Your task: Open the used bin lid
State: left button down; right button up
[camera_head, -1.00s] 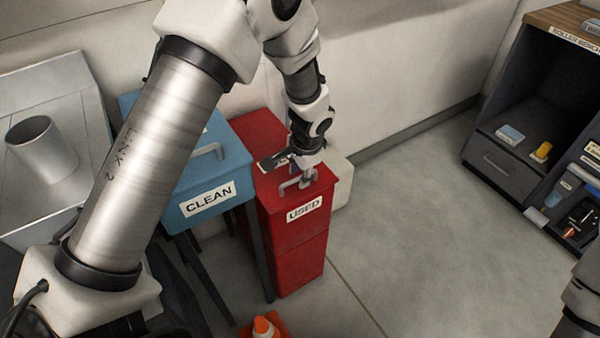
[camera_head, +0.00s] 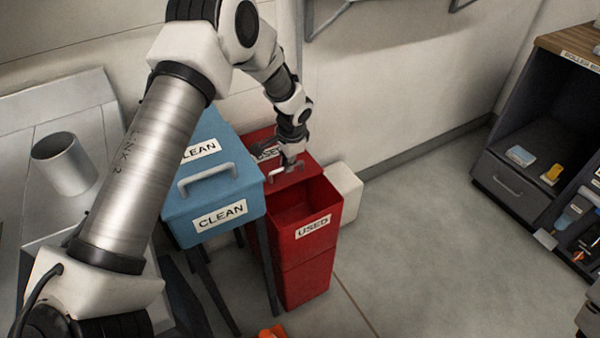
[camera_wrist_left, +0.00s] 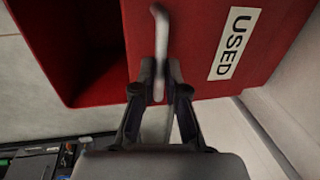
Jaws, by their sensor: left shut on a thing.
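The red used bin (camera_head: 306,262) stands on the floor with a USED label on its front. Its red lid (camera_head: 298,180) is slid back toward the wall, and the front part of the bin's top is open, showing an empty-looking inside. My left gripper (camera_head: 288,166) is shut on the lid's grey handle (camera_head: 274,174). In the left wrist view the fingers of my left gripper (camera_wrist_left: 158,88) close around the handle (camera_wrist_left: 160,45), beside the lid's USED label (camera_wrist_left: 234,43). My right gripper is not in view.
The blue clean bin (camera_head: 215,205), with its lid shut, stands close on the left. A pale block (camera_head: 345,190) is behind the used bin at the wall. An orange object (camera_head: 272,331) lies at the bottom edge. A dark bench (camera_head: 520,170) stands right; floor between is clear.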

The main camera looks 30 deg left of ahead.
aim_at(280, 166)
pick_arm(q)
jog(key=shift+w+a+p, duration=0.15)
jog(key=shift+w+a, duration=0.25)
jog(key=shift+a, duration=0.3)
jog(key=shift+w+a+p, duration=0.2)
jog(key=shift+w+a, duration=0.2)
jog(key=shift+a, duration=0.25)
jog(key=shift+w+a+p, duration=0.15)
jog(key=shift+w+a, duration=0.25)
jog(key=shift+a, duration=0.3)
jog(key=c, duration=1.2)
grip_release()
jog(key=v, duration=1.2)
